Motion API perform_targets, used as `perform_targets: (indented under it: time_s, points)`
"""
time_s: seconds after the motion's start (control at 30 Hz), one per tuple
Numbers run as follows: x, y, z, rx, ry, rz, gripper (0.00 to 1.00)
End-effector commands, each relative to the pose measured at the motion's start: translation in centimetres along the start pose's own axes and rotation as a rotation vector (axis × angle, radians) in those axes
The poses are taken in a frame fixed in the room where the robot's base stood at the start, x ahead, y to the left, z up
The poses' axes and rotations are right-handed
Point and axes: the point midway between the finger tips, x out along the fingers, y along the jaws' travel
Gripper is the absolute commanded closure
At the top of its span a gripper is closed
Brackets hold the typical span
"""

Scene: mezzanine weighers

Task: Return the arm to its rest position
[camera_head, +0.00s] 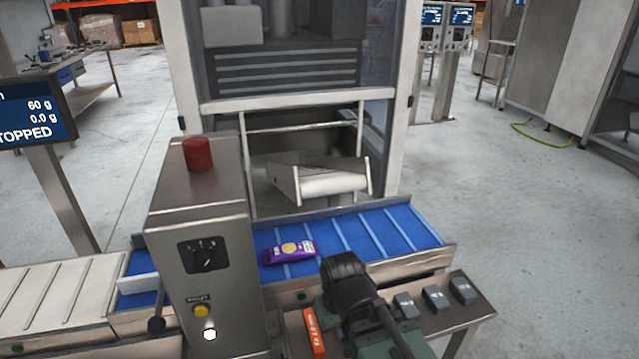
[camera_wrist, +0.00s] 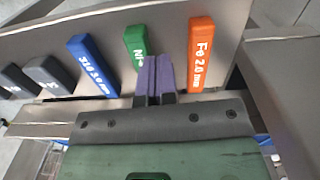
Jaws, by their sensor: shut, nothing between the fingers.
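My gripper (camera_wrist: 155,80) shows in the wrist view, with its two purple-grey fingers pressed together and nothing between them. The fingertips overlap the lower part of a green test bar (camera_wrist: 135,38) in the picture; I cannot tell if they touch it. In the head view my arm reaches over the steel shelf (camera_head: 478,317) in front of the conveyor, and the fingers are hidden behind it. An orange test bar marked Fe 2.0 mm (camera_wrist: 201,52) stands right of the fingers. A blue test bar (camera_wrist: 92,65) is to their left.
Several grey blocks (camera_head: 436,296) sit along the shelf. A purple packet (camera_head: 290,251) lies on the blue belt (camera_head: 388,232) behind my arm. A steel control box (camera_head: 203,285) with a red button (camera_head: 197,154) stands left. The screen (camera_head: 38,113) reads 60 g, 0.0 g and partly cut-off STOPPED.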

Motion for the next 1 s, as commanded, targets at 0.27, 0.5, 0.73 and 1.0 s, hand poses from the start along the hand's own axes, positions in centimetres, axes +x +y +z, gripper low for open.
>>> perform_targets:
  time_s: [0.27,0.5,0.73,1.0]
  points:
    - [0.2,13.5,2.7,0.341,-0.001,-0.017,1.0]
    - [-10.0,13.4,2.7,0.334,-0.001,-0.015,1.0]
    - [-15.2,13.5,2.6,0.333,-0.001,-0.013,1.0]
    - [-14.7,13.5,2.6,0.332,-0.001,-0.013,1.0]
